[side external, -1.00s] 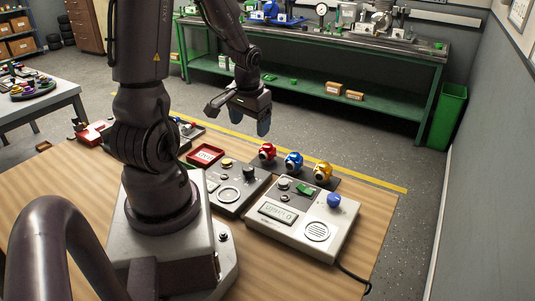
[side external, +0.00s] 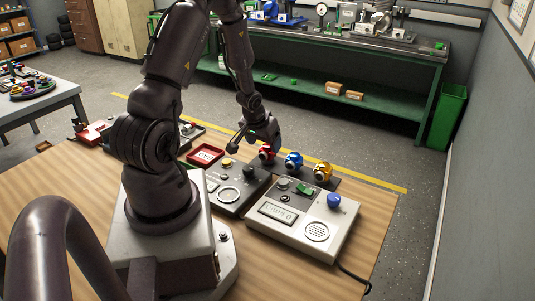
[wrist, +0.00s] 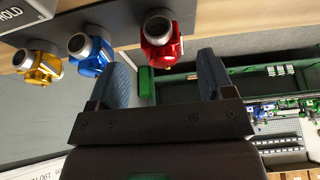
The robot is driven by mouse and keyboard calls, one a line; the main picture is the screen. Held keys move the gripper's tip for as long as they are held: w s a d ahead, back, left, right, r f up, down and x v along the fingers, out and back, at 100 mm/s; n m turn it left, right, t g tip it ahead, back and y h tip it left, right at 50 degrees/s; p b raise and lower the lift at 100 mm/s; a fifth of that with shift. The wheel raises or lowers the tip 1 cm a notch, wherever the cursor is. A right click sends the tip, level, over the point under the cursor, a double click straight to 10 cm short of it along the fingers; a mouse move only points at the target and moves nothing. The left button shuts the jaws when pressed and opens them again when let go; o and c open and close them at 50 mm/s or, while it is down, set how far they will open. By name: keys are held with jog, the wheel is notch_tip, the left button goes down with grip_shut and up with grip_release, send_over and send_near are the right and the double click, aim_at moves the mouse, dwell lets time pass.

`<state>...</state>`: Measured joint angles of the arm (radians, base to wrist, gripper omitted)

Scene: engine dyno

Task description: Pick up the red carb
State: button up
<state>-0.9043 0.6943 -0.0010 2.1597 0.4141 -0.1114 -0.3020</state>
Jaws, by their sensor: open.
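The red carb (side external: 266,153) sits at the left end of a row on a dark stand at the far side of the wooden table. It also shows in the wrist view (wrist: 162,40), a little beyond my fingertips and roughly between them. My gripper (side external: 268,138) is at the red carb, partly overlapping it in the side view. In the wrist view its two blue fingers (wrist: 168,75) are apart with nothing held. I cannot tell whether a finger touches the carb.
A blue carb (side external: 293,161) and a yellow carb (side external: 322,171) stand right of the red one. A grey console with a blue knob (side external: 334,201) and a dark control box (side external: 226,196) lie in front. A red tray (side external: 205,154) is to the left.

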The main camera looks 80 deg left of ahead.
aim_at(266, 146)
jog(key=shift+x, duration=2.65)
jog(key=shift+a+r, duration=0.1)
jog(key=shift+a, duration=0.05)
jog(key=c, duration=1.1)
jog(key=shift+r, duration=0.1)
